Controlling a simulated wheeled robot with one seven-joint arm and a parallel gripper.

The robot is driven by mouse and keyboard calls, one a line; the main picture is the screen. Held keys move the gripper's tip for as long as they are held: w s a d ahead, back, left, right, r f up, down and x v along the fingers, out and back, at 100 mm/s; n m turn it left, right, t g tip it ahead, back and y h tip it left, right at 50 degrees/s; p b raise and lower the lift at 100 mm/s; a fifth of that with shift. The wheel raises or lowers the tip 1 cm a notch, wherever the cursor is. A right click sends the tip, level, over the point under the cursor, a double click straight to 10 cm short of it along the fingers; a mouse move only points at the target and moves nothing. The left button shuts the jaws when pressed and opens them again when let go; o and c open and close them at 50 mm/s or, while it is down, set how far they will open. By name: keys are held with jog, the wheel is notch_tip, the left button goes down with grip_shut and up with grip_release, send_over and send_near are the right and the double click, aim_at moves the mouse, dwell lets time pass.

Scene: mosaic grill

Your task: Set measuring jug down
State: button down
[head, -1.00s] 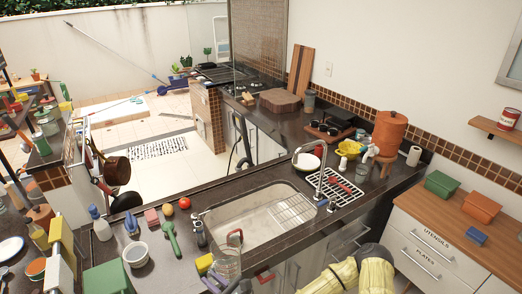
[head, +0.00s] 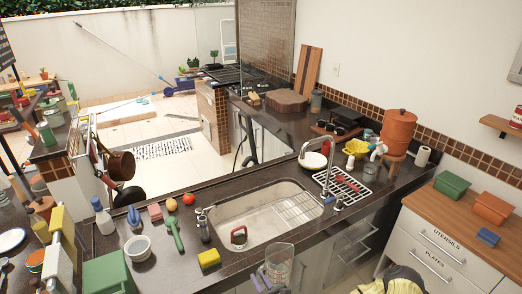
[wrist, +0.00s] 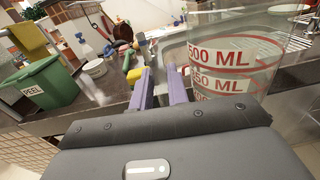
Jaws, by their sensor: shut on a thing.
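The clear measuring jug (head: 281,262) is upright in front of the sink's near edge in the head view. In the wrist view the jug (wrist: 235,50) fills the upper right, with red 500 ML and 250 ML bands. My gripper (head: 263,277) is at the jug's left side. Its purple fingers (wrist: 163,85) are shut on the jug, apparently at its handle, which is mostly hidden. Whether the jug's base touches anything is hidden.
The sink (head: 255,216) holds a red-handled item (head: 239,236). A yellow-green sponge (head: 209,259), green brush (head: 174,233), white bowl (head: 138,248) and green PEEL bin (head: 108,274) crowd the counter left of it. Bare dark counter (head: 235,268) runs along the sink's front.

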jog(key=d+f+m+t+h+b, duration=0.1)
jog(key=d+f+m+h+b, duration=0.1)
jog(key=d+f+h, duration=0.2)
jog(key=d+f+m+t+h+b, duration=0.1)
jog(key=d+f+m+h+b, duration=0.2)
jog(key=d+f, duration=0.4)
jog(key=d+h, duration=0.1)
jog(key=d, duration=0.3)
jog(key=shift+s+d+f+b, duration=0.15)
jog(key=shift+s+d+b, duration=0.15)
jog(key=shift+w, duration=0.1)
jog(key=w+r, duration=0.4)
jog(key=r, duration=0.1)
jog(key=shift+w+r, duration=0.15)
jog(key=shift+r, duration=0.1)
jog(key=shift+a, duration=0.2)
